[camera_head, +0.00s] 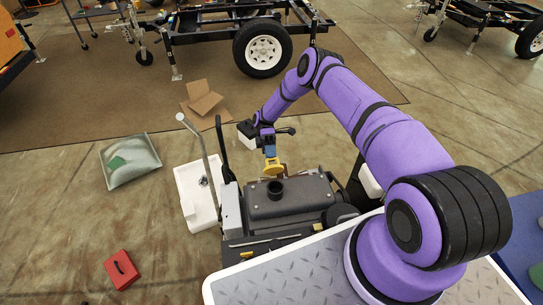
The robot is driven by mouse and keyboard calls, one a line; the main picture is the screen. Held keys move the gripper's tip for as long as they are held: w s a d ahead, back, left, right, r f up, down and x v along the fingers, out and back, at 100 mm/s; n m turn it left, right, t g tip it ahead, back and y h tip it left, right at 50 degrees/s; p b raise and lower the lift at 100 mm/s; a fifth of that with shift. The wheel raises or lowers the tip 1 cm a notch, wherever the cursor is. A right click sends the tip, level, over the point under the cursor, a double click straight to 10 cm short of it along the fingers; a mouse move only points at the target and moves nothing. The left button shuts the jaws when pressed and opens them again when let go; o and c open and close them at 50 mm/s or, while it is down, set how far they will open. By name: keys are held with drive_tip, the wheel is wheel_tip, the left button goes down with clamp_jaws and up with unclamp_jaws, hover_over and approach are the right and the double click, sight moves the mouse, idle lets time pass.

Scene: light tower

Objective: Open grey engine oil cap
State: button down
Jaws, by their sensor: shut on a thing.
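The engine (290,208) is a dark grey box-shaped unit standing just beyond the metal deck in the middle of the view. A short round black neck (276,189) stands up from its top. My gripper (270,154), with blue at its end, points down just behind that neck. It is shut on a yellow, rounded piece (273,169) at the engine's far side. I cannot tell whether this piece is still seated on the engine. A grey oil cap cannot be made out at this size; the gripper and engine may hide it.
A tall grey lever (199,150) and a black handle rise left of the engine. A trailer frame (200,35) stands behind. My arm covers the right.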

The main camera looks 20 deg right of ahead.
drive_tip(key=shift+w+f+g, duration=0.15)
drive_tip(key=shift+f+g, duration=0.05)
drive_tip(key=shift+g, duration=0.2)
drive_tip(key=c, duration=1.2)
unclamp_jaws()
drive_tip(key=s+r, duration=0.1)
drive_tip(key=s, duration=0.4)
drive_tip(key=s+r, duration=0.2)
drive_tip(key=s, duration=0.3)
drive_tip(key=s+r, duration=0.2)
drive_tip(key=s, duration=0.4)
drive_tip(key=shift+a, duration=0.2)
